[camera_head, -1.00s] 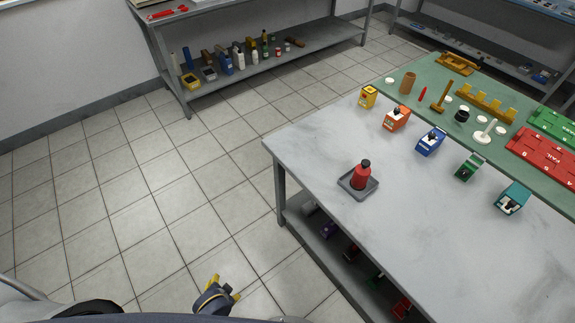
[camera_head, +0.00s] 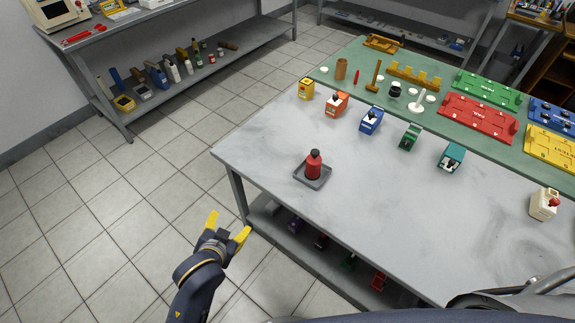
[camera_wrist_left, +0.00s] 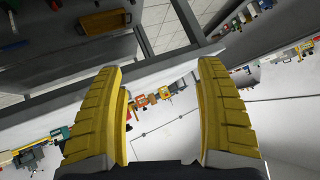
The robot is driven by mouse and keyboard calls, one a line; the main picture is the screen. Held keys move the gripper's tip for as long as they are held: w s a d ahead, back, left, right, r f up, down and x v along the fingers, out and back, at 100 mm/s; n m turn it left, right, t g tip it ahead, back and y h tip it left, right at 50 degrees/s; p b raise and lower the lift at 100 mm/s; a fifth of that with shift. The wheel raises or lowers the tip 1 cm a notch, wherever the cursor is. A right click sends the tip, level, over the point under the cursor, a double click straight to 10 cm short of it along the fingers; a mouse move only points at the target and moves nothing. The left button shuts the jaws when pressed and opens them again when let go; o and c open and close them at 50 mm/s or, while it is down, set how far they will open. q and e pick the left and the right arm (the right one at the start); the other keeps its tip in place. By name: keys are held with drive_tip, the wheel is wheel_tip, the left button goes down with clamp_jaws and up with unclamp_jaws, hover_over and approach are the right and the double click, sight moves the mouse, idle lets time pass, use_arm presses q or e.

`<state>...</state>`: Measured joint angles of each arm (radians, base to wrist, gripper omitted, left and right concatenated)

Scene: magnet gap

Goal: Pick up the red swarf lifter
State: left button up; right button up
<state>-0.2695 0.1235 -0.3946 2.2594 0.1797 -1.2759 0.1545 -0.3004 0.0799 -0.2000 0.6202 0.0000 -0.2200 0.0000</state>
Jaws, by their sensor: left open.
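The red swarf lifter (camera_head: 314,167) looks like a red cylinder with a black top. It stands upright in a small grey tray (camera_head: 326,181) near the left front part of the grey table. My left gripper (camera_head: 228,226) has yellow fingers spread apart and empty. In the head view it shows to the left of and below the lifter, off the table's near left edge, not touching it. The left wrist view shows both open fingers (camera_wrist_left: 161,68) with nothing between them; I cannot make out the lifter there. My right gripper is not in view.
Several small coloured blocks, among them a yellow one (camera_head: 306,89) and a teal one (camera_head: 451,158), line the table before a green mat (camera_head: 440,121) with tools and trays. The table around the lifter is clear.

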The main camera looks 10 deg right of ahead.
sight(310, 167)
use_arm(q)
drive_tip(key=w+d+r+h, duration=0.3)
drive_tip(key=d+r, duration=0.1)
drive_tip(key=d, duration=0.5)
drive_tip(key=w+d+r+h, duration=0.3)
drive_tip(key=d, duration=0.6)
drive_tip(key=shift+m+h, duration=0.3)
drive_tip(key=shift+m, duration=0.1)
drive_tip(key=x, duration=1.2)
drive_tip(key=shift+d+r, duration=0.1)
drive_tip(key=shift+r, duration=0.15)
drive_tip(key=shift+x, duration=2.7)
drive_tip(key=shift+w+r, duration=0.1)
drive_tip(key=c, duration=1.5)
drive_tip(key=shift+r, duration=5.05)
drive_tip(key=shift+c, duration=0.2)
drive_tip(key=shift+f, duration=4.7)
